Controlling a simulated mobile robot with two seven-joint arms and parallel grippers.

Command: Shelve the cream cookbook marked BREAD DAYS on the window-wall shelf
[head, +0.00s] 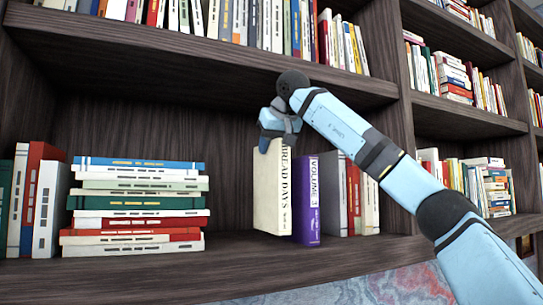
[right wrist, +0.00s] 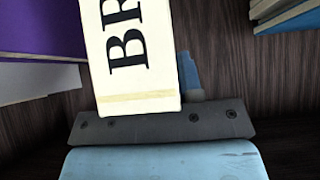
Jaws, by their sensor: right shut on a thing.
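The cream cookbook marked BREAD DAYS (head: 272,195) stands upright in the middle shelf bay, its spine facing out, directly left of a purple book marked VOLUME (head: 307,200). My right gripper (head: 277,135) is at its top edge and shut on it. In the right wrist view the cream book (right wrist: 130,55) reaches up from the jaw, with the letters BR showing. The purple book (right wrist: 40,28) is at upper left there. Whether the cream book's base touches the shelf board is hard to tell. My left gripper is not in view.
A stack of flat-lying books (head: 135,205) and several upright books (head: 38,200) fill the bay's left side. More upright books (head: 360,200) stand right of the purple one. Bare shelf board (head: 228,243) lies between the stack and the cream book. The upper shelf (head: 200,55) hangs above my gripper.

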